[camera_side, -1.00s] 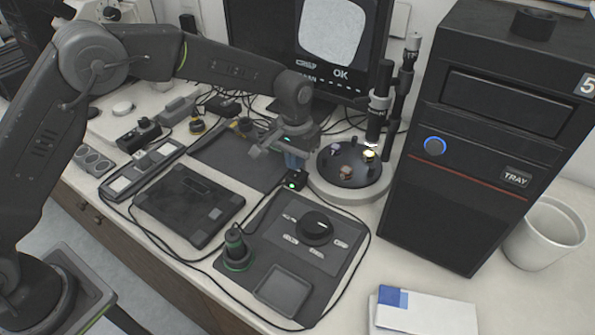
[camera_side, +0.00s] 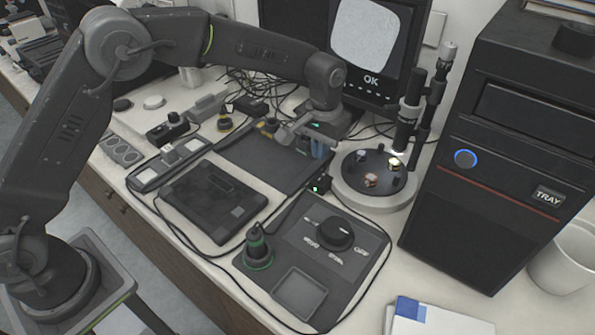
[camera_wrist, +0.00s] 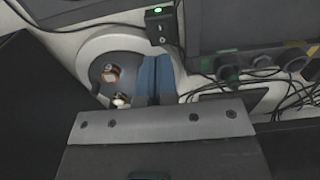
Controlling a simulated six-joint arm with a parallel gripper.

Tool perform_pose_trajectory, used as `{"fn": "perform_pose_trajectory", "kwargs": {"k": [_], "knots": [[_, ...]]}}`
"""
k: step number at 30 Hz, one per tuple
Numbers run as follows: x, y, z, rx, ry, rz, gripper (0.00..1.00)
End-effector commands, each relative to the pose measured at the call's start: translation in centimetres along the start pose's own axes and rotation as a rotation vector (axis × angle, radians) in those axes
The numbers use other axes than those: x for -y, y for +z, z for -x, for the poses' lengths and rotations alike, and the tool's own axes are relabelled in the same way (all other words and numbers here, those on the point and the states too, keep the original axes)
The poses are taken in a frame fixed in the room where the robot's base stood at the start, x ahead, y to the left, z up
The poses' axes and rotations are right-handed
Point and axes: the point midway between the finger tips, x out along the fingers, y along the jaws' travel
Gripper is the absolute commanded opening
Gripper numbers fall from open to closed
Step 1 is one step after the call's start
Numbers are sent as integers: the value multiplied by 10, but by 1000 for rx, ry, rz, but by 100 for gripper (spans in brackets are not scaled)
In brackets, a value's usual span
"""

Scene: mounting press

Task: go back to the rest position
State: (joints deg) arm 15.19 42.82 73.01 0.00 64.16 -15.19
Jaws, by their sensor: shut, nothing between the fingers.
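My gripper (camera_side: 318,148) hangs at the end of my arm in the side view, to the left of a round black stage and above the dark mat's right end. Its blue fingers are together with nothing between them. In the wrist view the shut blue fingers (camera_wrist: 155,78) point away from the camera, and the stage shows to their left. No marker for a rest position shows.
The round stage (camera_side: 347,184) carries small samples under a microscope tube (camera_side: 405,125). A monitor (camera_side: 375,45) stands behind, and a tall black press (camera_side: 480,150) to the right. A small black box with a green light (camera_side: 320,184) sits just in front of the gripper. A black tablet-like device (camera_side: 212,200) lies front left.

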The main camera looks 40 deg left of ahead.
Motion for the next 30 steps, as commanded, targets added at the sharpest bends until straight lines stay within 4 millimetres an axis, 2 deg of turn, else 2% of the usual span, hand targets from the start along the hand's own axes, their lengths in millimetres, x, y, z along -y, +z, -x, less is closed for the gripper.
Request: {"fn": "perform_pose_trajectory", "kwargs": {"k": [2,5,8,11,15,21,26,30], "knots": [[1,1,3,-4,1,0,0],[8,7,20,-22,6,1,0],[22,20,50,-60,14,3,0],[41,44,84,-105,22,3,0],[66,85,124,-173,30,3,0],[97,152,160,-272,33,3,0],[117,208,169,-352,27,3,0],[129,254,164,-416,18,3,0]]}}
